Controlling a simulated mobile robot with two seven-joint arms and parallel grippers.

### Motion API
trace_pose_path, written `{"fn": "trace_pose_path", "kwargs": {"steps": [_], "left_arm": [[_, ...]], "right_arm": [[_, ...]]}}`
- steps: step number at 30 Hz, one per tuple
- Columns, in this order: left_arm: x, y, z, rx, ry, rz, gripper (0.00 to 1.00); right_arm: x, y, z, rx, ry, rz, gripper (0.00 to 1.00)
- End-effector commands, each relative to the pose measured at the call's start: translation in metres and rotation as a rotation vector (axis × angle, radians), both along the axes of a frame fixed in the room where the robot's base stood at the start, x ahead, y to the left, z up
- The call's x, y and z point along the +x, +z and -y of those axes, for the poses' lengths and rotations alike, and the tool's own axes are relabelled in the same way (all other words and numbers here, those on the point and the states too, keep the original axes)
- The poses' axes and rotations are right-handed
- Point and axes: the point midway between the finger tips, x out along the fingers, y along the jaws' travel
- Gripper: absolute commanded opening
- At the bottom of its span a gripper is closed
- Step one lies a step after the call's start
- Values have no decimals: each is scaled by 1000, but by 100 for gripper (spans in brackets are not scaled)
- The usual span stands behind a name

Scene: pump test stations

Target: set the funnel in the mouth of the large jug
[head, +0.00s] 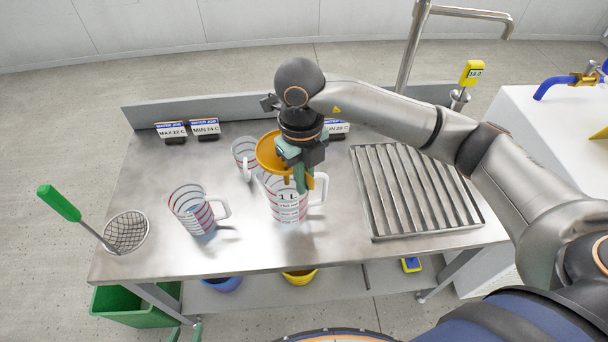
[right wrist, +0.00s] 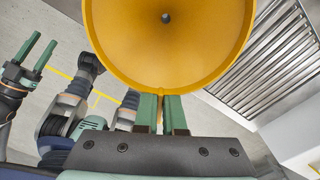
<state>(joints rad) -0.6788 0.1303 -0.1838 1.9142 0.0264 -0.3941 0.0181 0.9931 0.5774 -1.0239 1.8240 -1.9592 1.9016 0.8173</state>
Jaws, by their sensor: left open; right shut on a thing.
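The orange funnel (head: 268,153) is held by my right gripper (head: 300,176), over the rear left part of the large jug's mouth. The large jug (head: 289,207), clear with red bands and marked 1 L, stands upright on the steel table. The gripper hides part of its rim and the funnel's spout, so I cannot tell if the spout is inside. In the right wrist view the funnel's wide bowl (right wrist: 166,55) faces the camera, its near rim between the fingers. My left gripper (head: 185,332) is open and empty at the bottom edge; it also shows in the right wrist view (right wrist: 34,55).
Two smaller jugs stand left (head: 195,208) and behind (head: 244,155). A green-handled strainer (head: 126,231) lies at the left end. A slatted drain rack (head: 415,190) is on the right, under my right arm. Label stands (head: 205,128) line the back.

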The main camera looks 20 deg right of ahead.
Motion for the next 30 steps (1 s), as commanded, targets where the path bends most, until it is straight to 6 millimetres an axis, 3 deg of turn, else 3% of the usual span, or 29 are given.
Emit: {"fn": "trace_pose_path", "kwargs": {"steps": [15, 30], "left_arm": [[0, -33, 0, 1, -1, 0, 50], [0, -37, 0, 1, -1, -1, 50]], "right_arm": [[0, -44, 0, 0, 0, 2, 0], [1, -48, 0, 0, 0, 1, 0]]}}
